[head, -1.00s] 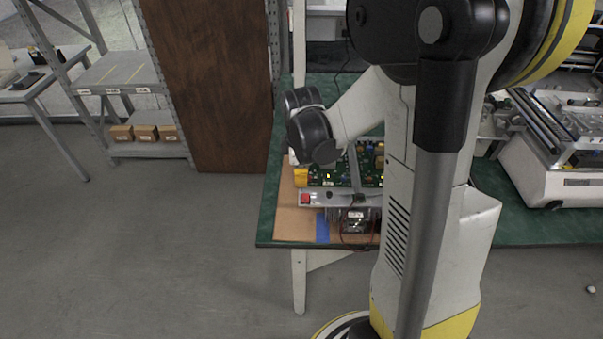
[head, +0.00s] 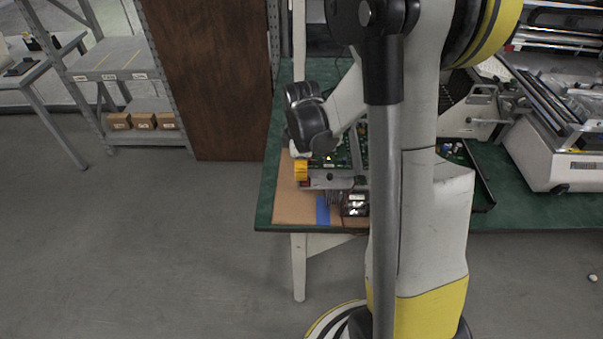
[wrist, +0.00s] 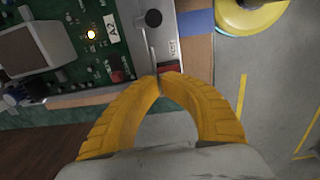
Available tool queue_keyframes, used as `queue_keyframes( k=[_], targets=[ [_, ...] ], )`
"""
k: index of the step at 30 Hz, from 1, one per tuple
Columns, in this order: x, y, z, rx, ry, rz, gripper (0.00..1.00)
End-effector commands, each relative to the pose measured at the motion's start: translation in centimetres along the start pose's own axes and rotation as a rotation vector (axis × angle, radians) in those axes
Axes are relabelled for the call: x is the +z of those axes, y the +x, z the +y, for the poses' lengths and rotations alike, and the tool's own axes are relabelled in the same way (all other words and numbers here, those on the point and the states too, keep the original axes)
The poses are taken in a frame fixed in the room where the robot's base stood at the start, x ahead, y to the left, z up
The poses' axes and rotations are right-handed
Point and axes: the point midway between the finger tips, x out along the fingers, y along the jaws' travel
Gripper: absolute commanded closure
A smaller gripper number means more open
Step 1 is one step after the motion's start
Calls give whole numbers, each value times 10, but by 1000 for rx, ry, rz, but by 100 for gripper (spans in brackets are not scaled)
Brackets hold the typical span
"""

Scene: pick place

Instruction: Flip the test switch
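The red test switch (wrist: 168,68) sits on a grey metal panel (wrist: 183,22) beside a printed label, in the wrist view. My gripper's yellow fingers (wrist: 161,78) curve in so that their tips meet at the near edge of the red switch. They look shut, with nothing seen between them. The tips partly cover the switch, and I cannot tell whether they touch it. In the head view my gripper (head: 300,172) is over the left end of the panel (head: 328,183), and little of the switch shows. The switch's position is unclear.
A green circuit board (wrist: 85,45) with a lit lamp adjoins the panel. A black knob (wrist: 153,18) and a thin metal rod are close to the fingers. The unit rests on a brown mat (head: 288,213) on the green bench (head: 266,205). Floor at left is clear.

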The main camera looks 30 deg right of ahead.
Motion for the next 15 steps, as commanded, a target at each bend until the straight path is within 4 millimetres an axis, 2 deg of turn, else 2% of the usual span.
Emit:
queue_keyframes(
  k=[15],
  targets=[
    [0,-3,-5,-19,-1,0,100]
  ],
)
